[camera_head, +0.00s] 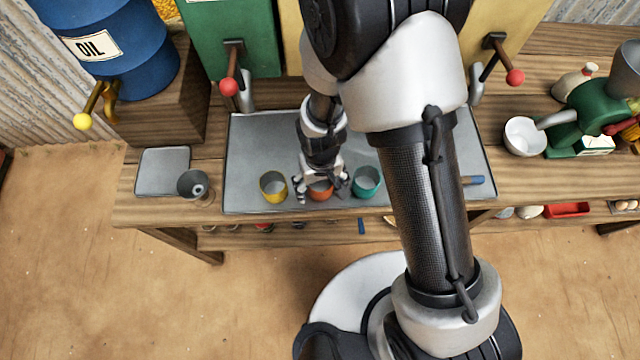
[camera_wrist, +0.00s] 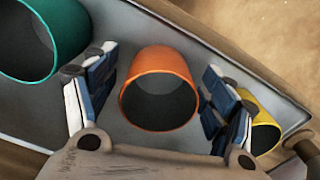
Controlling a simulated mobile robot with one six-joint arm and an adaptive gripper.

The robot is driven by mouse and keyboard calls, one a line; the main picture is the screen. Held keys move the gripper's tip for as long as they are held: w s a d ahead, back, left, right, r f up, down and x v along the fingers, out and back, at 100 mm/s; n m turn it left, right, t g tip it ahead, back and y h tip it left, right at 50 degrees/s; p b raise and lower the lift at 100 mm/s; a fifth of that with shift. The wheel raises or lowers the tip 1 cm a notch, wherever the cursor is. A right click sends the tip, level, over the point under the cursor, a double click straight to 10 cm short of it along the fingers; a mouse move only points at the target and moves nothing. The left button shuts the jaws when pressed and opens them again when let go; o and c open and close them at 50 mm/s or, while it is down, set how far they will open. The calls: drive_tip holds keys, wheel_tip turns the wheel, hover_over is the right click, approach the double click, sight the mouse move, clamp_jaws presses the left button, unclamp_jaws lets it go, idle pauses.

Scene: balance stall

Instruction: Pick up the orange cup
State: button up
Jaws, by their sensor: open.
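The orange cup (camera_head: 320,191) stands on the grey tray (camera_head: 245,150) between a yellow cup (camera_head: 273,188) and a teal cup (camera_head: 366,183). My gripper (camera_head: 318,190) is above the orange cup and hides part of it in the head view. In the wrist view, the orange cup (camera_wrist: 160,85) is upright with its open mouth facing the camera. My gripper's (camera_wrist: 152,90) fingers are apart, one on each side of the cup, with a visible gap on both sides. The yellow cup (camera_wrist: 262,120) is close behind the right finger, and the teal cup (camera_wrist: 40,40) is beyond the left one.
A dark metal cup (camera_head: 194,187) stands left of the tray by a small grey plate (camera_head: 163,170). A white bowl (camera_head: 524,136) and a green grinder (camera_head: 590,110) stand at the right. Levers with red knobs (camera_head: 229,87) overhang the counter's back.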

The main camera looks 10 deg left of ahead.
drive_tip(key=shift+r, duration=0.1)
drive_tip(key=shift+c, duration=0.6)
drive_tip(key=c, duration=1)
wheel_tip(320, 180, up, 18)
drive_tip(key=p, duration=0.4)
